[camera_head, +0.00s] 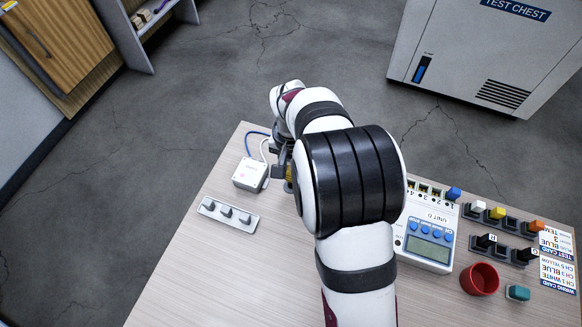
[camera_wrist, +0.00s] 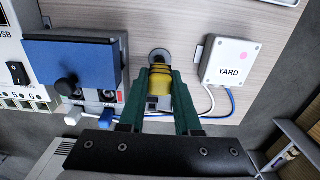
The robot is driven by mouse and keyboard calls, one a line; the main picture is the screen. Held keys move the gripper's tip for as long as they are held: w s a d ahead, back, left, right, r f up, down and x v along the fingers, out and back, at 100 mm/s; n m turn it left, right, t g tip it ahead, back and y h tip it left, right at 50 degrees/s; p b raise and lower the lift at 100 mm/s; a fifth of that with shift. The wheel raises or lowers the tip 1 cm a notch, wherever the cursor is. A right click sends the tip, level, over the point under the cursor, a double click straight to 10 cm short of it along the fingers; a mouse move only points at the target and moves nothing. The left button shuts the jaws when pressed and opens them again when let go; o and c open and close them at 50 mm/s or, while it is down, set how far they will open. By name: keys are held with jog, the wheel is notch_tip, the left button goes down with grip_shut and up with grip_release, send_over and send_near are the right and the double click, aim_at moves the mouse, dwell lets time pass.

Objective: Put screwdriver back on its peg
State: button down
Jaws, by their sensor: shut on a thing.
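My gripper (camera_wrist: 158,88) is shut on a yellow-and-black banded piece, which looks like the handle of the screwdriver (camera_wrist: 160,82). In the wrist view the green fingers stand on either side of it. A dark round end shows just beyond the handle, over the table; I cannot tell whether it touches the table. In the head view my arm covers most of the gripper, and only a bit of the yellow handle (camera_head: 289,173) shows, right of the white box. I cannot make out the screwdriver's peg for certain in either view.
The white YARD box (camera_wrist: 229,62), with blue and white cables, is close to the gripper. A blue panel with a black knob (camera_wrist: 66,86) is on the other side. A grey strip with three stubs (camera_head: 228,215) lies near.

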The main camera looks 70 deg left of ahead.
dwell(0.4)
jog(key=shift+c, duration=1.8)
grip_release()
jog(key=shift+r, duration=3.45)
